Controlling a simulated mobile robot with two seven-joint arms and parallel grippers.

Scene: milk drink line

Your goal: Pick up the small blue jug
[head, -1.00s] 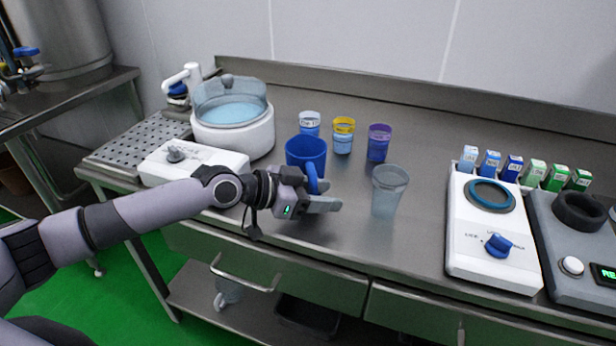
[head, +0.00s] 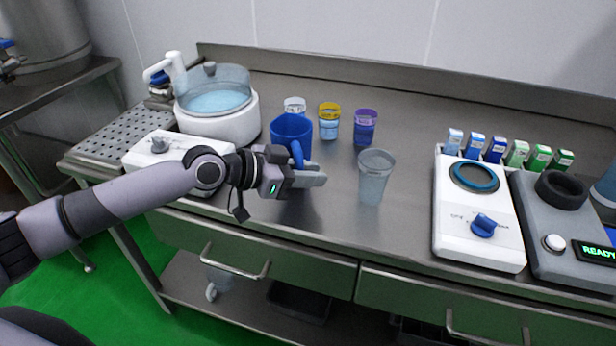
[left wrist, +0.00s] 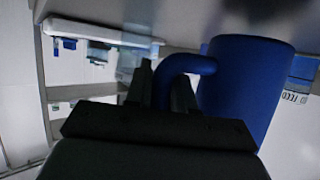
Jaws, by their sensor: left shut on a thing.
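The small blue jug (head: 291,132) is upright over the counter's left-middle part, its handle toward my left gripper (head: 306,176). The gripper is shut on the handle. The jug's lower part is partly hidden by the gripper, so I cannot tell for sure whether its base is clear of the counter. In the left wrist view the jug's blue body (left wrist: 250,85) fills the right side, with the handle running between the dark fingers (left wrist: 160,85). My right gripper is not in view.
A clear cup (head: 375,178) stands right of the gripper. Cups with white (head: 295,105), yellow (head: 329,120) and purple (head: 365,127) bands stand behind. A white water bath (head: 215,115) is at left, a white dial device (head: 475,225) at right. Free counter (head: 400,225) lies between.

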